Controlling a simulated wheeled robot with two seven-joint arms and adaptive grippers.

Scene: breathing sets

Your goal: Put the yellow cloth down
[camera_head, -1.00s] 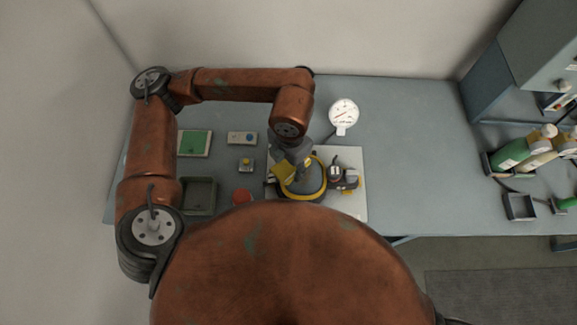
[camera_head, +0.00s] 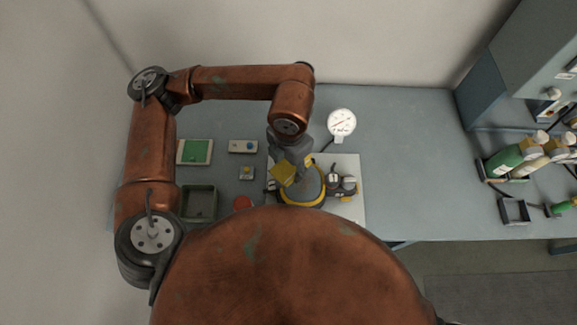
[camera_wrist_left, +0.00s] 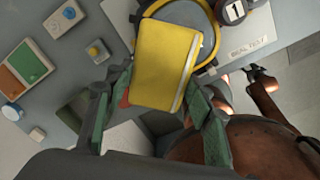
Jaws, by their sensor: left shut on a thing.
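The yellow cloth (camera_head: 282,174) is a folded flat pad. In the left wrist view, the cloth (camera_wrist_left: 165,65) sits between the green-padded fingers of the gripper (camera_wrist_left: 155,105) and covers part of the yellow ring. Whether the cloth touches anything below is hard to tell. My right gripper is not recognisable in either view.
The white board (camera_head: 350,207) also carries a small dark device (camera_head: 342,182). Bare blue-grey table (camera_head: 410,170) is at right.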

